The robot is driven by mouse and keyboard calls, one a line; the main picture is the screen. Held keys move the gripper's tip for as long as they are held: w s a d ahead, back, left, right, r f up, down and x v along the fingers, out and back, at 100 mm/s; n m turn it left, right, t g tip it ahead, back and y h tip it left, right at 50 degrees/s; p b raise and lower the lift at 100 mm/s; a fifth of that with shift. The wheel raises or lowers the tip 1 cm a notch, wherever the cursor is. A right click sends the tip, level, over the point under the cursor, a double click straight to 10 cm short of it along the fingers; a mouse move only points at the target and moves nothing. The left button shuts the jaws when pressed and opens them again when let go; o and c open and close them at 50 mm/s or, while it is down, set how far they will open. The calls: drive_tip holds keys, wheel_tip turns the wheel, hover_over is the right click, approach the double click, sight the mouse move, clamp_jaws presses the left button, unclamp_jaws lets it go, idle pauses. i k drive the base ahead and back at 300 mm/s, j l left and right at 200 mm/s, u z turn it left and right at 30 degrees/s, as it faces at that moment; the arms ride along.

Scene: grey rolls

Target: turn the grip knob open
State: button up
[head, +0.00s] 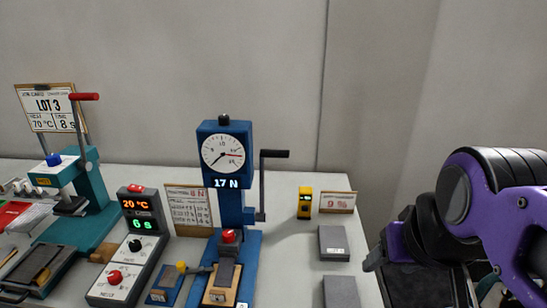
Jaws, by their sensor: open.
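A blue test stand (222,150) stands in the middle of the table, with a round dial, a "17 N" readout and a black crank (274,154) on its right. My gripper (422,282) is at the lower right, over or beside the table's right edge, well apart from the stand. It is open and touches none of the knobs. Its fingertips are hard to make out.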

sight(228, 235)
drive_tip(key=j+u, duration=0.25)
drive_tip(key=j, duration=0.15)
drive_tip(key=k+j+u, duration=0.1)
drive_tip(key=j+u, duration=0.15)
drive_tip(key=j, duration=0.15)
drive_tip(key=j+z, duration=0.7)
drive_tip(key=z, duration=0.2)
drive_tip(key=k+j+z, duration=0.15)
drive_tip(key=k+j, duration=0.4)
drive_tip(key=i+l, duration=0.45)
drive_tip(key=i, duration=0.1)
